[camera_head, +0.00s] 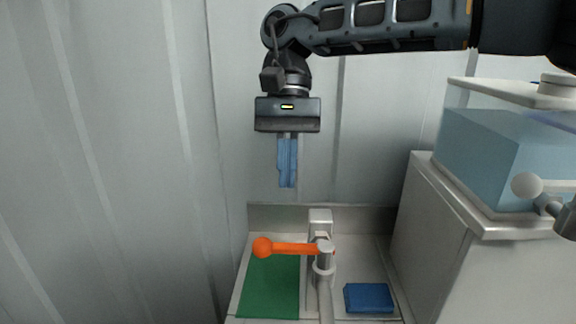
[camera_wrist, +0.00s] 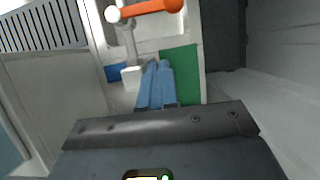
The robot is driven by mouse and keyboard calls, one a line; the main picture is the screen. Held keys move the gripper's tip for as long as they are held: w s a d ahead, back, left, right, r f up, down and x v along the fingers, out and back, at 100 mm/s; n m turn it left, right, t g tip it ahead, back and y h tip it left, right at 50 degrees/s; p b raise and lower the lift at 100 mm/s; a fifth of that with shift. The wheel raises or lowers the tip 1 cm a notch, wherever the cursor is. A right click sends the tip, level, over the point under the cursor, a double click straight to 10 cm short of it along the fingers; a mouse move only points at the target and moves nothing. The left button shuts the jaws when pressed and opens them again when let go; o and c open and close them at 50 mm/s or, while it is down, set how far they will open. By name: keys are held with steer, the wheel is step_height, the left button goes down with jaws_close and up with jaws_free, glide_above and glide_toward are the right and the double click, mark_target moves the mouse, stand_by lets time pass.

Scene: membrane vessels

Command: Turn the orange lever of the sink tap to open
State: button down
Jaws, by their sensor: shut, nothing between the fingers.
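The orange lever (camera_head: 288,248) of the sink tap points left from the tap in the head view, with a round knob at its left end. The grey tap (camera_head: 323,262) stands at the middle of the sink unit. My gripper (camera_head: 288,186) has blue fingers, pointing down and closed together, and is empty. It is above the lever in the picture and apart from it. In the wrist view the lever (camera_wrist: 150,8) lies at the top edge, beyond the fingertips (camera_wrist: 157,62). The tap's base is partly hidden behind its spout.
A green mat (camera_head: 268,288) lies left of the tap and a blue sponge-like block (camera_head: 368,298) lies right of it. A grey cabinet (camera_head: 430,235) with a clear tank of blue liquid (camera_head: 500,160) stands at the right. A corrugated wall rises behind and left.

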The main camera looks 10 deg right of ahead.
mark_target(293, 248)
steer(key=s+a+f+b, duration=0.1)
steer(key=s+f+b, duration=0.3)
steer(key=s, duration=0.1)
steer(key=shift+s+f, duration=0.25)
steer(key=shift+s, duration=0.15)
